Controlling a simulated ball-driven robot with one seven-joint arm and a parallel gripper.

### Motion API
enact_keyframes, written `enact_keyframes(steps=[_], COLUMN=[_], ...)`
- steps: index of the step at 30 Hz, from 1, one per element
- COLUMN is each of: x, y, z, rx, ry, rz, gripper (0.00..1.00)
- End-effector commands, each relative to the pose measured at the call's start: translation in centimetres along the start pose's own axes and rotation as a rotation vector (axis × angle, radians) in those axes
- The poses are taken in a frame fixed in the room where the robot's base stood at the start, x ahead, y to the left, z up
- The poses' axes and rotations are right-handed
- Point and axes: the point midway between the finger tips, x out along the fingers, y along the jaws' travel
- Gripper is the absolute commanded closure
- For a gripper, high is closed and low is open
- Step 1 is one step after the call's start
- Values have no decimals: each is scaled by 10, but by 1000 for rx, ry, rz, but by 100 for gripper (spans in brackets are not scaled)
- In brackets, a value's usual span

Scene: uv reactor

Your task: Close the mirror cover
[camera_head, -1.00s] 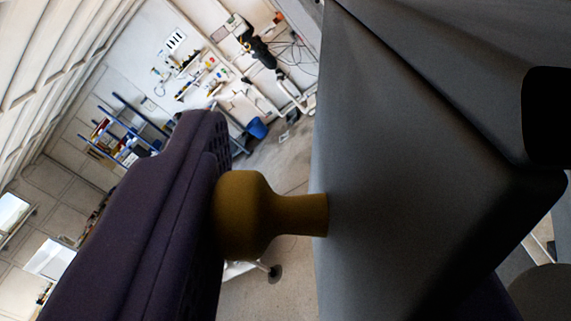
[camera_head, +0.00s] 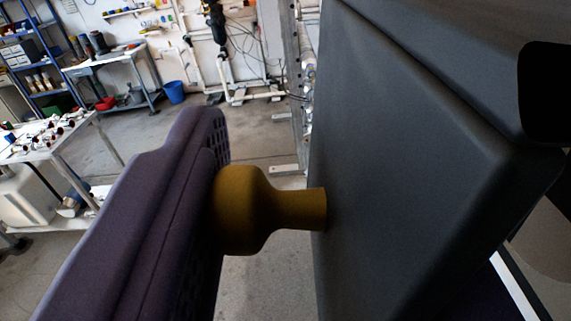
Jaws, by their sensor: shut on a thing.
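A dark grey panel (camera_head: 400,170) with rounded edges, which looks like the mirror cover, fills the right half of the view. A mustard-yellow knob (camera_head: 243,209) sticks out from its left face. The purple finger of my gripper (camera_head: 205,150) stands at the left, pressed against the wide head of the knob. The mirror and the cover's hinge are not visible.
Behind is a workshop. A white table with small parts (camera_head: 50,137) stands at left, with a workbench (camera_head: 115,80) and a blue bin (camera_head: 174,92) farther back. Grey floor (camera_head: 265,130) lies open between. A metal post (camera_head: 297,80) rises beside the panel.

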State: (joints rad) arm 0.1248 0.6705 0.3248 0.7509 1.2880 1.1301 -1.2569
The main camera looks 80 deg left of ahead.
Motion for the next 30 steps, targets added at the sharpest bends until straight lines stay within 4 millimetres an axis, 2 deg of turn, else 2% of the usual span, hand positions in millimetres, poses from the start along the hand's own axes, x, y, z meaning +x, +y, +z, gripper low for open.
enact_keyframes(steps=[11, 12, 14, 30], x=[1, 1, 1, 0], y=[0, 0, 0, 1], z=[3, 3, 2, 2], rx=[-2, -1, -1, -2], ry=[-5, -5, -4, -3], rz=[-3, -3, -3, 1], gripper=[100, 62, 49, 49])
